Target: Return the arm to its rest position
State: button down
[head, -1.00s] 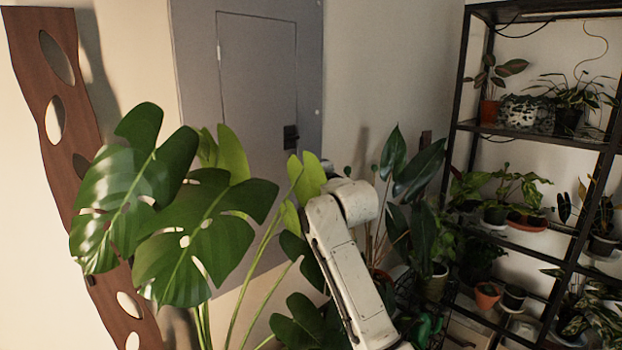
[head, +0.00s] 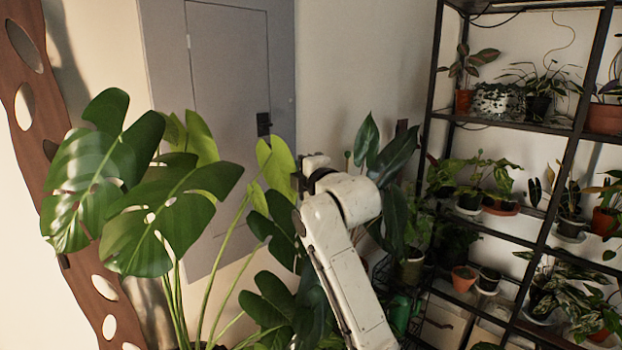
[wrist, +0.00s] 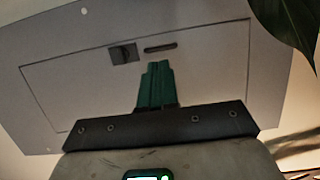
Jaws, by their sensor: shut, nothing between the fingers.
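My gripper shows in the wrist view (wrist: 157,72), its green fingers shut together and empty, in front of the grey wall panel (wrist: 205,70). In the head view my white arm rises from the bottom and bends at its upper end, near the middle of the picture. A dark part of it shows at the bend; the gripper's fingers cannot be made out there.
A large monstera (head: 170,215) stands close on the left, with leaves near my arm. A brown board with holes (head: 38,110) is at far left. Another leafy plant (head: 390,165) is just behind my arm. A black shelf (head: 567,150) with several potted plants fills the right.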

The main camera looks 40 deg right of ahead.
jog(key=shift+d+b+v, duration=0.2)
jog(key=shift+b+v, duration=0.25)
jog(key=shift+v, duration=2.15)
jog(key=s+a+f+m+g+y, duration=0.1)
jog(key=s+a+f+m+g, duration=0.25)
jog(key=f, duration=0.65)
jog(key=s+a+f+m+g+y, duration=0.15)
jog(key=s+a+f, duration=0.3)
jog(key=f, duration=0.55)
jog(key=s+a+f+m+g+y, duration=0.1)
jog(key=s+a+f+m+g, duration=0.25)
jog(key=f, duration=0.65)
jog(key=s+a+f+m+g, duration=0.2)
jog(key=s+f, duration=0.3)
jog(key=s, duration=0.4)
jog(key=s+a+f+m+g, duration=0.2)
jog(key=s+f, duration=0.3)
jog(key=s, duration=0.3)
jog(key=s+a+f+m+g, duration=0.2)
jog(key=s+f, duration=0.3)
jog(key=s, duration=0.4)
jog(key=shift+s+a+m+g+y, duration=0.25)
jog(key=shift+m+g+y, duration=0.2)
jog(key=shift+g, duration=0.4)
jog(key=c, duration=1.8)
grip_release()
jog(key=shift+f, duration=0.15)
